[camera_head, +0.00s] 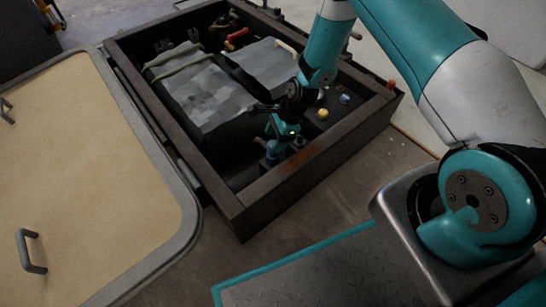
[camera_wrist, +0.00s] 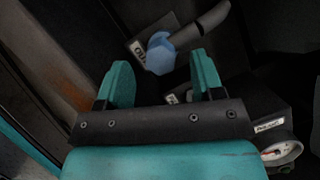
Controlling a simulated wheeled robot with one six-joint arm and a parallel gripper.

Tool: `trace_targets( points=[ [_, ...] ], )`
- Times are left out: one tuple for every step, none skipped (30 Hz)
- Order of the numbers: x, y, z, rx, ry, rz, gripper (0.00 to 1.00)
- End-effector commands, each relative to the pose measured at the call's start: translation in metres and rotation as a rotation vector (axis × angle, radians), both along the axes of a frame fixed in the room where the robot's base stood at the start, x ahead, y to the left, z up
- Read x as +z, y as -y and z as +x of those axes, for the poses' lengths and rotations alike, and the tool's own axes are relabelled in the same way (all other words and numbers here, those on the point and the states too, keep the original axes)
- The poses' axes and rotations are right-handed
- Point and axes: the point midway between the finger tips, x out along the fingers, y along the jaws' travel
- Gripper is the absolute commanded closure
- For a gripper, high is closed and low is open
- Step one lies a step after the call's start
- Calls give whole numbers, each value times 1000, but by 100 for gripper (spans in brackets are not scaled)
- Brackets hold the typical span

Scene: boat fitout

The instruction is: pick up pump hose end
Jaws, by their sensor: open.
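My gripper (camera_head: 283,125) is down inside the dark open-topped box near its front corner. In the wrist view its two teal fingers (camera_wrist: 160,65) are apart with nothing held between them. A blue faceted piece (camera_wrist: 160,50) with a dark grey tube (camera_wrist: 205,28) running up to the right lies just beyond the fingertips, roughly centred in the gap; this looks like the pump hose end. In the head view a small blue part (camera_head: 271,150) shows just below my gripper. I cannot tell whether the fingers touch it.
The box (camera_head: 300,160) has raised walls close around my gripper. Grey blocks (camera_head: 200,92) fill its middle and back. A yellow knob (camera_head: 323,113) and a blue knob (camera_head: 345,99) stand to the right. A round gauge (camera_wrist: 280,152) is beside my gripper. A tan hatch lid (camera_head: 85,170) lies left.

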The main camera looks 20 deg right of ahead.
Motion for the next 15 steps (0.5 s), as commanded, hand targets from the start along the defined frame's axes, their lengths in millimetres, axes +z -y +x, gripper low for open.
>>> trace_targets(
  points=[
    [-3,-1,0,1,1,0,39],
    [-4,-1,0,1,1,0,39],
    [-5,-2,0,1,1,0,39],
    [-6,-2,0,1,1,0,39],
    [-8,-2,0,1,1,0,39],
    [-12,-3,0,1,1,0,39],
    [-15,-3,0,1,1,0,39],
    [-19,-4,0,1,2,0,39],
    [-24,-5,0,1,2,0,39],
    [-29,-6,1,1,2,0,39],
    [-33,-7,1,1,2,0,39],
    [-38,-8,1,2,2,0,39],
    [-42,-9,1,2,2,0,39],
    [-47,-11,1,3,1,0,39],
    [-51,-14,1,2,2,0,39]
  ],
)
